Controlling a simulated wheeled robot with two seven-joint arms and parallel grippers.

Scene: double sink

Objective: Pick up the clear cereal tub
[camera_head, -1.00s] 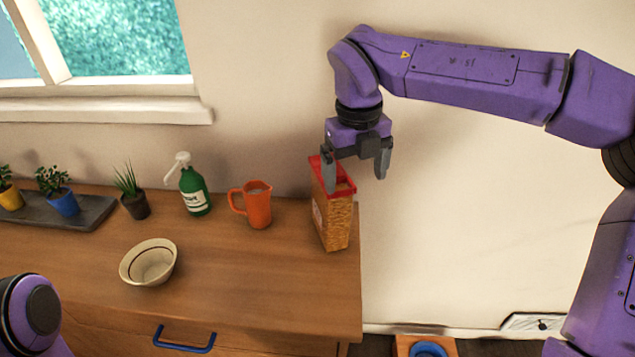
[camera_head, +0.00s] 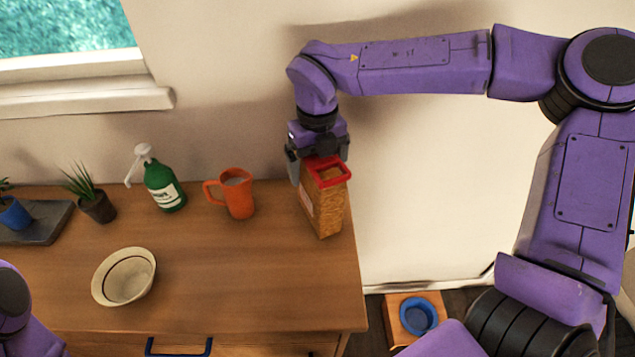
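The clear cereal tub (camera_head: 325,208) stands upright near the right end of the wooden counter. It has a red rim on top and brown cereal inside. My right gripper (camera_head: 320,165) is at the tub's top, pointing down, with its fingers spread. One finger is at the tub's left side; the other is partly hidden behind the red rim at the right. I cannot tell whether either finger touches the tub. Part of my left arm shows at the lower left, but its gripper is out of view.
An orange mug (camera_head: 239,197) stands left of the tub, then a green pump bottle (camera_head: 164,190) and a potted plant (camera_head: 97,206). A cream bowl (camera_head: 125,277) sits nearer the front. The counter (camera_head: 240,265) ends just right of the tub. A blue bowl (camera_head: 418,316) is lower down beyond it.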

